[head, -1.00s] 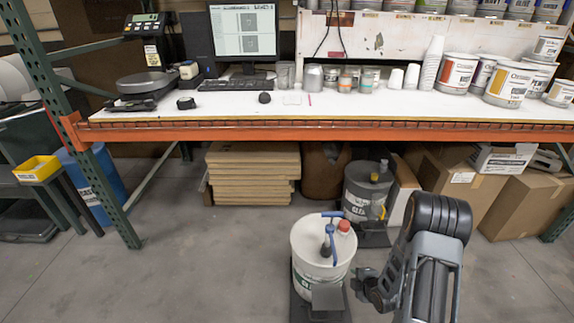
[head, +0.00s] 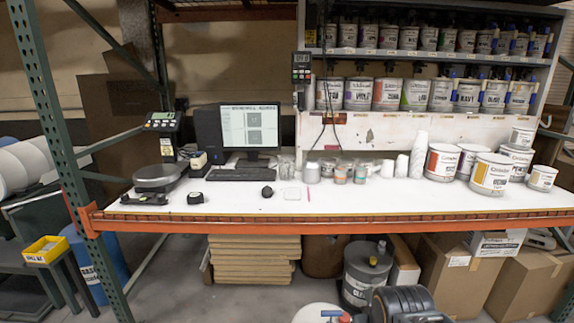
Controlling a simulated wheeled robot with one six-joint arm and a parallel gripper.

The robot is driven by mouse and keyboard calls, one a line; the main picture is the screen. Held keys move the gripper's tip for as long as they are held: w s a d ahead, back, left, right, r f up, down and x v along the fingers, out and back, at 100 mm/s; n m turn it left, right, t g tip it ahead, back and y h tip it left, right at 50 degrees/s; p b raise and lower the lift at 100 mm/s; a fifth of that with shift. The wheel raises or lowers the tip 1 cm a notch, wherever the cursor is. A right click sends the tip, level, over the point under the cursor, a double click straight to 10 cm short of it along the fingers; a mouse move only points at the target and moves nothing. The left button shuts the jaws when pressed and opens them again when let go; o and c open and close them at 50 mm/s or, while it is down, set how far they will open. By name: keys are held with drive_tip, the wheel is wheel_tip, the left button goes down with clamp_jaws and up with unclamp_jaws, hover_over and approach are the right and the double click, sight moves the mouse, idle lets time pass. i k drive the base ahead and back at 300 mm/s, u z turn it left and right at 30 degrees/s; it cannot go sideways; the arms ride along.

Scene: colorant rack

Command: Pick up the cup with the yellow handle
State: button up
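No cup with a yellow handle can be made out in the head view. Several small cups and jars stand on the white bench: a clear cup (head: 286,166), a jar with an orange band (head: 341,173), a greenish jar (head: 360,174), a small white cup (head: 401,165) and a tall stack of white cups (head: 418,155). They are too small to show any handle. Part of my arm shows at the bottom edge, below the bench front. My gripper itself is not in view.
The white bench top (head: 340,203) is clear along its front, above an orange beam (head: 330,222). A scale (head: 157,175), monitor (head: 250,130) and keyboard (head: 240,175) stand left. Paint cans (head: 492,173) stand right. A grey drum (head: 366,277) and boxes sit beneath.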

sight(375, 282)
drive_tip(key=z, duration=0.05)
drive_tip(key=k, duration=0.45)
drive_tip(key=z, duration=0.95)
drive_tip(key=k, duration=1.05)
drive_tip(key=z, duration=0.95)
drive_tip(key=i, duration=2.15)
drive_tip(key=u, duration=0.35)
drive_tip(key=i, duration=1.15)
drive_tip(key=u, duration=0.45)
